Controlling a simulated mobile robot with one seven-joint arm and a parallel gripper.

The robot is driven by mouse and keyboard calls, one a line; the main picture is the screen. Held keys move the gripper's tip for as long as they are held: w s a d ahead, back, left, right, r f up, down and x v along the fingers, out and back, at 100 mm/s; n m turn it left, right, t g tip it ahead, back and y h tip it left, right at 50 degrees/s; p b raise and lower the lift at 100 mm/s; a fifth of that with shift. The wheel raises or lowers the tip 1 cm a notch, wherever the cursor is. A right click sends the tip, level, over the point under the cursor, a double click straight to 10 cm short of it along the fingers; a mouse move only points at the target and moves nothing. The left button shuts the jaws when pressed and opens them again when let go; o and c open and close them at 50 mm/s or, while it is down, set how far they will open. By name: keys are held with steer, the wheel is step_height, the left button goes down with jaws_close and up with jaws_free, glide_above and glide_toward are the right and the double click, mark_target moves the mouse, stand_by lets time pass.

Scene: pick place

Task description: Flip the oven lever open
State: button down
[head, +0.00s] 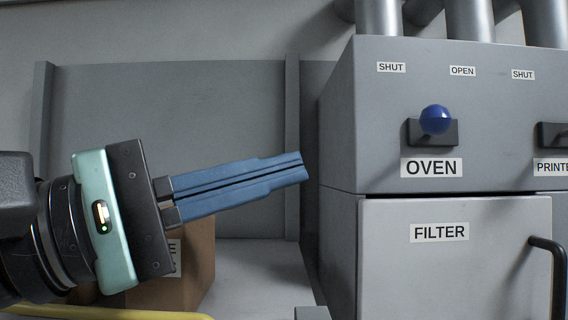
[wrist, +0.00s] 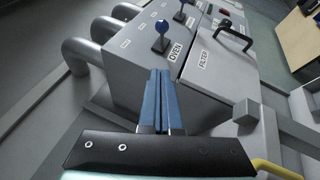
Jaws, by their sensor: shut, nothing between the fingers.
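The oven lever (head: 435,120) has a round blue knob on a dark base plate, above the OVEN label (head: 431,168) on the grey machine. SHUT and OPEN labels sit above it, and the knob points out toward the camera. It also shows in the wrist view as a blue-knobbed lever (wrist: 161,32). My gripper (head: 303,167) has long blue fingers, closed together and empty. It is left of the machine and apart from the lever, its fingertips near the machine's left side. It shows in the wrist view too (wrist: 160,74).
A FILTER door (head: 450,265) with a black handle (head: 550,290) is below the lever. A second lever (head: 552,134) is to its right. Pipes (head: 470,18) rise on top. A brown box (head: 195,265) stands behind my gripper. A yellow rail (head: 100,312) runs at lower left.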

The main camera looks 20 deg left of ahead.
mark_target(375, 142)
steer(key=w+d+r, duration=0.3)
steer(key=w+d, duration=0.1)
steer(key=d, duration=0.5)
steer(key=shift+w+r+p, duration=0.15)
steer(key=shift+w+p, duration=0.2)
steer(key=shift+w, duration=0.05)
